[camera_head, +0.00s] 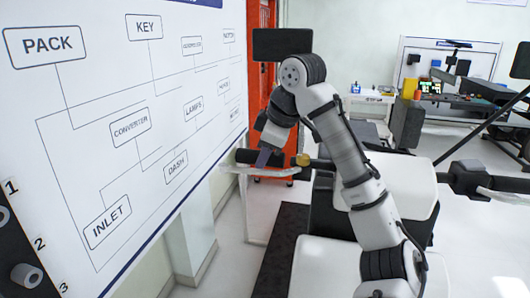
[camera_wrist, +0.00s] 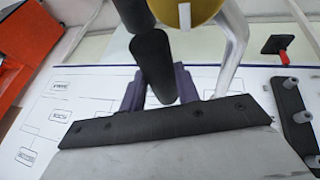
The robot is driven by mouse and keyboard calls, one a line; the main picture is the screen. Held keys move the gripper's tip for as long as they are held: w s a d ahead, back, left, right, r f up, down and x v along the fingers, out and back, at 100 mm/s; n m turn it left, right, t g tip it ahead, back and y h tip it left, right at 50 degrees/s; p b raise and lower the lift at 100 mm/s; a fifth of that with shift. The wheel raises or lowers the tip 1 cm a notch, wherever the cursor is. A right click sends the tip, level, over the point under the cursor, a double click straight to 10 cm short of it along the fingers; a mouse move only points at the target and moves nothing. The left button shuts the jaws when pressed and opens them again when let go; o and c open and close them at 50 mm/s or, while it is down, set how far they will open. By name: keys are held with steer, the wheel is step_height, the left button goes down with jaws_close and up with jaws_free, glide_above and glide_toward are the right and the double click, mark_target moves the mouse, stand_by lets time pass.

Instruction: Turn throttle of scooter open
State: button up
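The scooter's throttle is a black cylindrical grip (camera_head: 246,156) at the left end of the handlebar in the head view. A yellow round part (camera_head: 303,160) sits inboard of it. In the wrist view the black grip (camera_wrist: 152,62) runs down between the two purple fingers of my gripper (camera_wrist: 160,82), beside the yellow part (camera_wrist: 186,12). A silver lever (camera_wrist: 236,45) curves past on the right. My gripper (camera_head: 266,156) is at the grip in the head view. The fingers stand apart on either side of the grip. Whether both press on it cannot be told.
A large white board (camera_head: 90,130) with labelled diagram boxes stands close on the left. The scooter's white body and dark seat lie beneath my arm. The right handlebar grip (camera_head: 468,177) is free. An orange-red cabinet (camera_head: 262,60) and a workbench (camera_head: 462,105) stand behind.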

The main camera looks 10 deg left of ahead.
steer(key=shift+c, duration=0.6)
steer(key=shift+g, duration=0.3)
steer(key=g, duration=0.1)
steer(key=m+g, duration=0.1)
steer(key=g, duration=0.1)
steer(key=shift+w+r, duration=0.1)
steer(key=shift+w, duration=0.3)
steer(key=shift+w+m+g, duration=0.15)
steer(key=shift+g, duration=0.75)
steer(key=shift+w+m+g, duration=0.1)
steer(key=shift+m+g, duration=0.05)
steer(key=shift+g, duration=1.45)
steer(key=o, duration=1)
steer(key=shift+f, duration=0.2)
steer(key=shift+c, duration=0.2)
